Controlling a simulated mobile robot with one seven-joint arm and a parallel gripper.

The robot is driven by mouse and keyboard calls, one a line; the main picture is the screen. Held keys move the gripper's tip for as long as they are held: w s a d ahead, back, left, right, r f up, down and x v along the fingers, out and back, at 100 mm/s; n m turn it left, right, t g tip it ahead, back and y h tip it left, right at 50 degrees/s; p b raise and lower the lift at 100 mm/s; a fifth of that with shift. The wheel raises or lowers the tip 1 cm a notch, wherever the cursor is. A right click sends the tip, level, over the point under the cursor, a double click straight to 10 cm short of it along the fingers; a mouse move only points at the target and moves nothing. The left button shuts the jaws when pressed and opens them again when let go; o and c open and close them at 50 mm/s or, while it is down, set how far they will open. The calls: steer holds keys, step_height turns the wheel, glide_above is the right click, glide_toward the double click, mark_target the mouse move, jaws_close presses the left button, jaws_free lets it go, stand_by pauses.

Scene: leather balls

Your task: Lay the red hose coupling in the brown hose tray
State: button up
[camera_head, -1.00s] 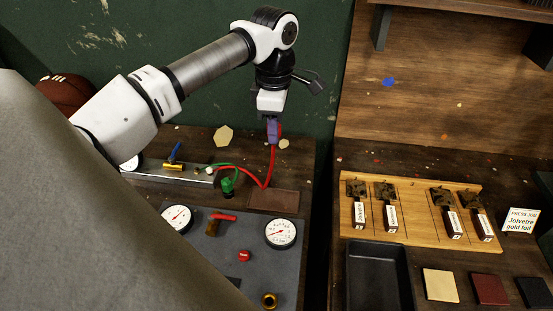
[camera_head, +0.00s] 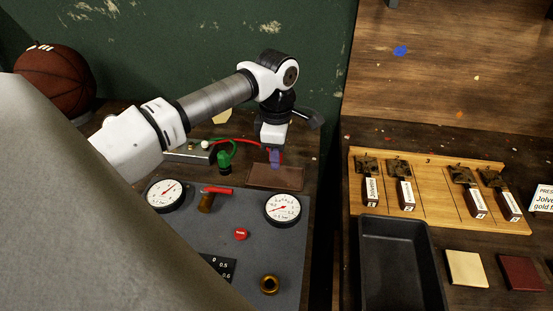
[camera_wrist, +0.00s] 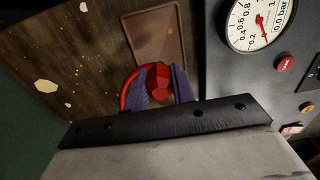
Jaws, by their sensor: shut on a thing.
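My gripper (camera_head: 275,158) hangs from the arm, pointing down over the brown hose tray (camera_head: 262,178). Its purple fingers are shut on the red hose coupling (camera_wrist: 158,78), which shows between them in the wrist view. The red hose (camera_head: 238,142) runs from the coupling back to the left in the head view. The tray (camera_wrist: 157,30) also shows in the wrist view, just beyond the coupling, as a flat brown rectangle with a raised rim. In the head view the fingers hide most of the coupling. I cannot tell whether the coupling touches the tray.
A manifold with a green hose fitting (camera_head: 225,162) stands left of the tray. A grey panel with two gauges (camera_head: 283,209), a red-handled valve (camera_head: 207,201) and a red button (camera_head: 241,234) lies in front. A second bench with a black tray (camera_head: 400,270) is at right.

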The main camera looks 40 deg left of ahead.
steer(key=shift+f, duration=1.15)
steer(key=shift+b, duration=0.3)
steer(key=shift+f, duration=0.2)
steer(key=o, duration=0.9)
steer(key=shift+r, duration=0.1)
steer(key=shift+r, duration=0.25)
step_height(320, 180, up, 12)
steer(key=shift+f+b, duration=0.15)
steer(key=shift+b, duration=0.45)
